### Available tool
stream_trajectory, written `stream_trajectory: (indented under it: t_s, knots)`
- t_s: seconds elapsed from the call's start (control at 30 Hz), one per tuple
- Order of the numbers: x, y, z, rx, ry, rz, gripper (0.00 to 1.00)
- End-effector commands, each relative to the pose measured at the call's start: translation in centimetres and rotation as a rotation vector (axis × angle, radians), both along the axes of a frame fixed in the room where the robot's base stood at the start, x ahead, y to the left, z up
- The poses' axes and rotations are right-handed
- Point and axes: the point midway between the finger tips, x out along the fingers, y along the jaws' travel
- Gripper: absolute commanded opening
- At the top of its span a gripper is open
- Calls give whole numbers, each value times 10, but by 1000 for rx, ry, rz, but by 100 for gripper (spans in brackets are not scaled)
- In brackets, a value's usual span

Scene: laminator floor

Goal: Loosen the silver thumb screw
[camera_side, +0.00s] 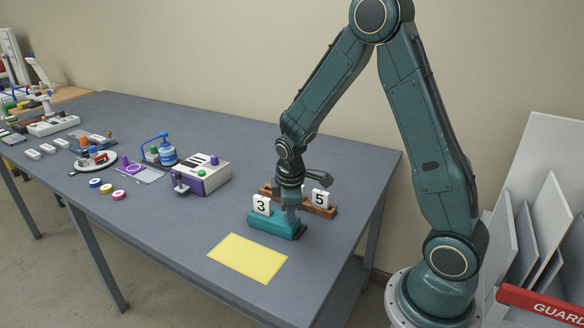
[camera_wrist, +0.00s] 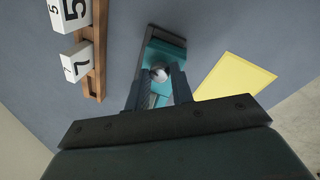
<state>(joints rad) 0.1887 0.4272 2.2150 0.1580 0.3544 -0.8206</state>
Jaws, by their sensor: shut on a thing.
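The silver thumb screw (camera_wrist: 159,74) shows as a small round shiny head on a teal block in the wrist view. My gripper (camera_wrist: 157,86) has one finger on each side of the screw and is shut on it. In the side view the teal block (camera_side: 270,227) sits on the grey table, and my gripper (camera_side: 291,210) points down over its right end. The screw cannot be made out in the side view. How far it is turned cannot be told.
A brown rack (camera_side: 331,211) with white number tiles stands just behind the block. A yellow sheet (camera_side: 247,258) lies flat in front. A white and purple machine (camera_side: 205,175) stands to the left. Coloured discs (camera_side: 106,188) and other small items lie further left. The table's front right is clear.

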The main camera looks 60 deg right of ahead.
Motion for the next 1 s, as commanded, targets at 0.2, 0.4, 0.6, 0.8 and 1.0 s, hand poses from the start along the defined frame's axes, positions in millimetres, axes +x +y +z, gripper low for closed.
stream_trajectory:
  t_s: [0.2, 0.4, 0.6, 0.8, 1.0]
  knots:
    - [0, -1, 1, -1, -3, 142, 0]
    - [0, -2, 1, -2, -4, 213, 0]
    - [0, -2, 1, -2, -4, 234, 0]
    - [0, -2, 1, -2, -4, 235, 0]
    - [0, -2, 1, -2, -3, 234, 43]
